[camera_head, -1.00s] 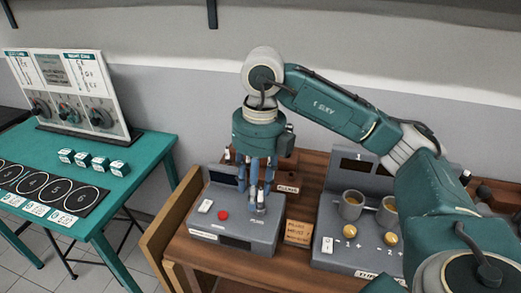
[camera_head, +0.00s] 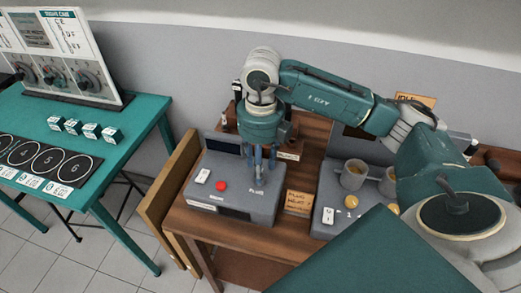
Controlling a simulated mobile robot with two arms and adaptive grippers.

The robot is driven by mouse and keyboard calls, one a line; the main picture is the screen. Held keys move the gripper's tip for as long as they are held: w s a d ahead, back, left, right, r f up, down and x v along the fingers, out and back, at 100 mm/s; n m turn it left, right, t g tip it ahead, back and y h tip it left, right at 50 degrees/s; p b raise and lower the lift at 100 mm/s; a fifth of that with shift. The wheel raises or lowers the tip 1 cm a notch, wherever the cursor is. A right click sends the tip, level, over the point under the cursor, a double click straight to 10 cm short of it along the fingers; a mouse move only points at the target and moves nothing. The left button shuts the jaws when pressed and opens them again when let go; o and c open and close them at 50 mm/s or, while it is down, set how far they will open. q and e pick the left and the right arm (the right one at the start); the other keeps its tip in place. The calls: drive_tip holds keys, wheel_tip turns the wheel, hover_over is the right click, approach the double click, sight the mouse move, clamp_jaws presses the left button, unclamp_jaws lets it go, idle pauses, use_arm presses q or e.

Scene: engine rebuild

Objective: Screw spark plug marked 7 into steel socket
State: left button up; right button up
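My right gripper (camera_head: 262,167) points straight down over the grey box (camera_head: 217,192), right of its red button (camera_head: 220,185). Its blue-grey fingers come down around a small metal piece on the box's top. I cannot tell whether they grip it or only surround it. No number 7 can be read, so I cannot tell whether this piece is the marked spark plug or the steel socket. Small pale upright pieces (camera_head: 224,119) stand on a wooden rack (camera_head: 286,147) behind the box, partly hidden by the gripper. My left gripper is not in view.
A grey machine with two cups (camera_head: 353,175) and yellow knobs stands to the right. A small wooden sign (camera_head: 298,202) lies between it and the box. A teal table (camera_head: 110,170) at left holds several small blocks and numbered circles.

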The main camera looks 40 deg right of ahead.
drive_tip(key=shift+s+f, duration=0.1)
drive_tip(key=shift+f, duration=0.4)
drive_tip(key=c, duration=0.5)
clamp_jaws()
drive_tip(key=shift+m, duration=0.7)
drive_tip(key=m, duration=0.6)
drive_tip(key=shift+m+p, duration=0.3)
drive_tip(key=shift+p, duration=0.05)
drive_tip(key=m, duration=0.3)
drive_tip(key=m+p, duration=0.1)
drive_tip(key=m, duration=0.2)
drive_tip(key=shift+m, duration=0.3)
drive_tip(key=m+p, duration=0.1)
drive_tip(key=m, duration=0.2)
drive_tip(key=shift+m, duration=0.8)
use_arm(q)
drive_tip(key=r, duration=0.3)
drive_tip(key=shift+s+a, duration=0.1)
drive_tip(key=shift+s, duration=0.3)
use_arm(e)
drive_tip(key=shift+o, duration=2.3)
unclamp_jaws()
drive_tip(key=shift+a, duration=0.1)
